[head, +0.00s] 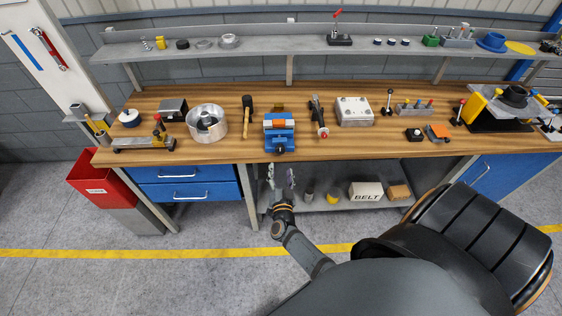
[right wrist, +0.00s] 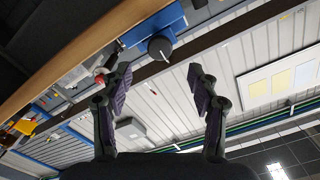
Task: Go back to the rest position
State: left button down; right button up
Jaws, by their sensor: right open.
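My right gripper (head: 281,177) is in front of the workbench, below the worktop edge, with its fingers pointing toward the bench. It is open and empty, with a clear gap between the fingers in the right wrist view (right wrist: 160,90). The blue vise (head: 279,132) sits on the worktop above and beyond it, and its blue body also shows at the top of the right wrist view (right wrist: 152,28). My left gripper is not in view.
The wooden worktop (head: 230,152) carries several tools and parts. Blue drawers (head: 190,191) are left of my gripper, and a lower shelf with a BELT box (head: 366,191) is to the right. A red bin (head: 97,182) stands at the left. A black chair-like form (head: 470,235) is at right.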

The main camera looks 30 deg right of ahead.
jog(key=v, duration=0.3)
dwell(0.5)
jog(key=s+a+f+n+g+y+b, duration=0.25)
jog(key=s+f, duration=0.25)
jog(key=f, duration=0.5)
jog(key=s+a+f+n+g+y+b, duration=0.1)
jog(key=s+f+n+y, duration=0.25)
jog(key=f, duration=0.65)
jog(key=s+a+f+n+g+y+b, duration=0.25)
jog(key=s+f, duration=0.25)
jog(key=f, duration=0.5)
jog(key=s+d+f+n+g+b, duration=0.1)
jog(key=s+f+g, duration=0.3)
jog(key=s, duration=0.8)
jog(key=s+d+f+n+g, duration=0.3)
jog(key=s+f, duration=0.6)
jog(key=s, duration=0.3)
jog(key=shift+s+g+b, duration=0.35)
jog(key=shift+s+g, duration=0.05)
jog(key=shift+g, duration=0.2)
jog(key=shift+n, duration=0.25)
